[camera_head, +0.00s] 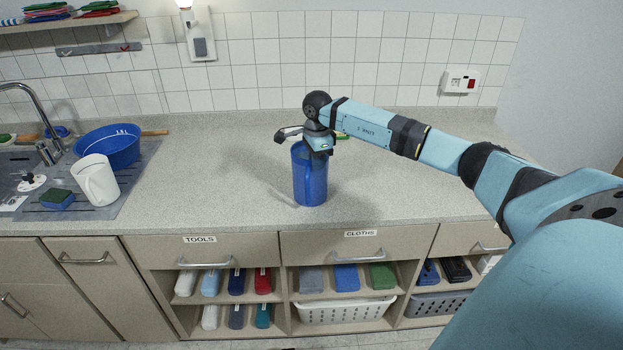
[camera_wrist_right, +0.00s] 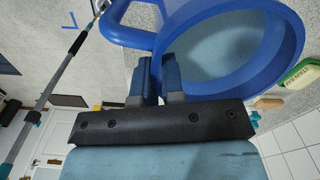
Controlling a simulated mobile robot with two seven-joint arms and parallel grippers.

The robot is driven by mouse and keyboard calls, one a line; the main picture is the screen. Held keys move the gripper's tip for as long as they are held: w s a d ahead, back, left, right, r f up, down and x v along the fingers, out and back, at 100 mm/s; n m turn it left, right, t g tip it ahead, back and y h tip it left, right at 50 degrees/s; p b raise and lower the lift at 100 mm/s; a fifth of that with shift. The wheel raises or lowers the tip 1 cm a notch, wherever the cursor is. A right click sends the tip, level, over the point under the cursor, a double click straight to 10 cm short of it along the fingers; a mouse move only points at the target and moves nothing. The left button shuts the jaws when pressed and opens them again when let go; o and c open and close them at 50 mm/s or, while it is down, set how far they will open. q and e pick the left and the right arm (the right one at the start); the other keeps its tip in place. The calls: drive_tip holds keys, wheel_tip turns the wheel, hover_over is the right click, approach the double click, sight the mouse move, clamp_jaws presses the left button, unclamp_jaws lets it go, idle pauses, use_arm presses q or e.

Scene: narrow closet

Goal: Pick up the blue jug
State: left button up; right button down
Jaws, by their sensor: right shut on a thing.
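The blue jug (camera_head: 310,180) is upright at the middle of the grey speckled countertop. I cannot tell whether its base touches the counter. My right gripper (camera_head: 317,146) is at its top edge, shut on the jug. In the right wrist view, the fingers (camera_wrist_right: 157,72) are at the jug's rim (camera_wrist_right: 287,45), close to where its handle (camera_wrist_right: 113,22) joins. Whether they grip the wall or the handle root is hidden. The jug's open mouth faces this camera, and its inside looks empty. My left gripper is not in view.
A white jug (camera_head: 97,182), a blue basin (camera_head: 107,148) and a sponge (camera_head: 57,199) are by the sink at left. A green object (camera_head: 343,136) lies behind the gripper. The counter (camera_head: 210,185) left of the blue jug is clear. Drawers and open shelves are below.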

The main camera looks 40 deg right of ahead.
drive_tip(key=shift+d, duration=0.1)
idle(0.3)
drive_tip(key=shift+r, duration=0.25)
wheel_tip(320, 180, up, 19)
drive_tip(key=b, duration=0.2)
drive_tip(key=shift+r, duration=0.2)
idle(1.3)
drive_tip(key=shift+r, duration=0.1)
